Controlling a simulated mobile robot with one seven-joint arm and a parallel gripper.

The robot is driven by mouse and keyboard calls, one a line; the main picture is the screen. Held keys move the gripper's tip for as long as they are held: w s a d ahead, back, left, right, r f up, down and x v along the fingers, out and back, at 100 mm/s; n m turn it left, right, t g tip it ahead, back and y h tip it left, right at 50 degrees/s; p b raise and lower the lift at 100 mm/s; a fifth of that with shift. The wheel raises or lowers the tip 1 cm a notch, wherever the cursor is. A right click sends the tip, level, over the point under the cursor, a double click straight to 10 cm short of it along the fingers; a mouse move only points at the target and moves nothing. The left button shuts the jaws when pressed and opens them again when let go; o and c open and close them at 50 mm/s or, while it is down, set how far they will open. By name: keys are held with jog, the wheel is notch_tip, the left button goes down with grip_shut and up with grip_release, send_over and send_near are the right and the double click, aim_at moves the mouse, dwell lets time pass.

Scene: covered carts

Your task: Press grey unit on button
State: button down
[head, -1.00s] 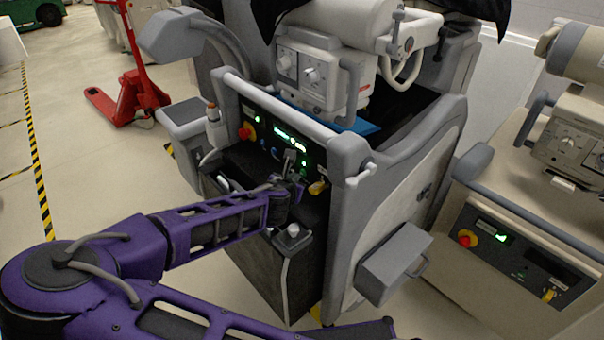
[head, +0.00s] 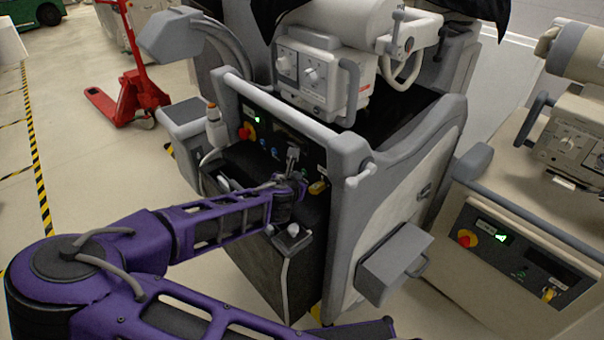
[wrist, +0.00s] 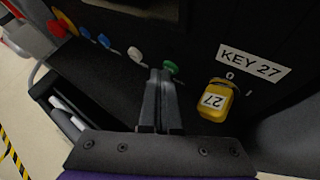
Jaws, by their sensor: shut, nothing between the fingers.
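The grey unit (head: 409,175) is a grey-framed cart with a dark front control panel (head: 268,139). In the wrist view, the panel has a green button (wrist: 170,67), a white button (wrist: 134,54) and several blue ones to the left. My gripper (head: 292,160) is shut and empty at the panel. In the wrist view, its fingertips (wrist: 159,74) are close to the green button, just left of and below it; I cannot tell whether they touch it. The panel's main display is dark, while a small green light (head: 257,120) at its left glows.
A red knob (head: 246,132) is at the panel's left. A beige cart (head: 530,220) stands right. Open floor lies left, with a red pallet jack (head: 130,95).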

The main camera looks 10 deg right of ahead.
jog(key=shift+s+a, duration=0.5)
jog(key=shift+a, duration=0.2)
jog(key=shift+s+a+p, duration=0.35)
jog(key=shift+s+a, duration=0.35)
jog(key=shift+a, duration=0.35)
jog(key=shift+s+a+p, duration=0.35)
jog(key=shift+s+a, duration=0.35)
jog(key=shift+a, duration=0.3)
